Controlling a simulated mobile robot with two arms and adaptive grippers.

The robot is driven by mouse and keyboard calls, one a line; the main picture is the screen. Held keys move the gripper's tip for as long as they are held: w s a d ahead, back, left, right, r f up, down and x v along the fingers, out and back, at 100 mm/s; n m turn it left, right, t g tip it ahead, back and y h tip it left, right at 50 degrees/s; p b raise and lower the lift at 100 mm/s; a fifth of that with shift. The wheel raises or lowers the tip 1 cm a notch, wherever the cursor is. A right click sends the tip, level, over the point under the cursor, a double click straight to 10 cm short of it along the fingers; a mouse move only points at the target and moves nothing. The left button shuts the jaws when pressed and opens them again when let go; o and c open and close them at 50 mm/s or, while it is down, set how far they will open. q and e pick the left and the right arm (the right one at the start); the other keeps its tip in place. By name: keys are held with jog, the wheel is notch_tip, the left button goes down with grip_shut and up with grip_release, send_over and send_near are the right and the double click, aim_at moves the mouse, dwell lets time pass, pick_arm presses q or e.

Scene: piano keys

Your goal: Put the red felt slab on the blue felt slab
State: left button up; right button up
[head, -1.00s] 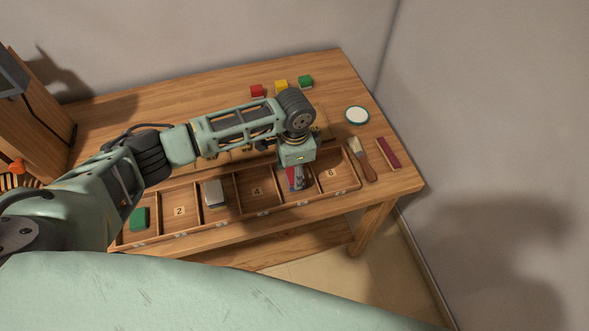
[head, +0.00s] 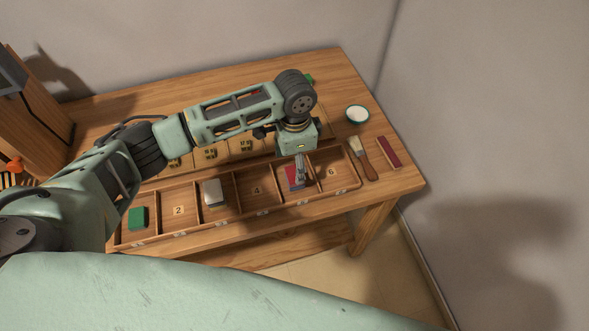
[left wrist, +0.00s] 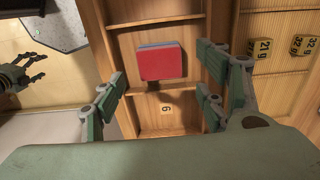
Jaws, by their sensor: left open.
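The red felt slab (left wrist: 162,65) lies flat in the tray compartment beside the one marked 6; it also shows in the head view (head: 291,176). A thin strip of the blue felt slab (left wrist: 160,45) shows along its far edge, so the red slab lies over the blue one and covers nearly all of it. My left gripper (left wrist: 164,92) is open and empty above the tray, its fingers on either side and apart from the slabs. In the head view its fingers (head: 301,172) partly hide the red slab. My right gripper (left wrist: 28,73) shows small at the left edge, fingers apart.
The wooden tray (head: 240,222) has dividers; a green block (head: 138,217) and a grey-white block (head: 213,191) lie in other compartments. A brush (head: 363,160), a dark red bar (head: 389,153) and a round white-topped dish (head: 358,114) are at the right. My arm hides the table's middle.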

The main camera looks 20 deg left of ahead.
pick_arm(q)
notch_tip(320, 180, up, 8)
jog(key=b, duration=0.1)
dwell(0.4)
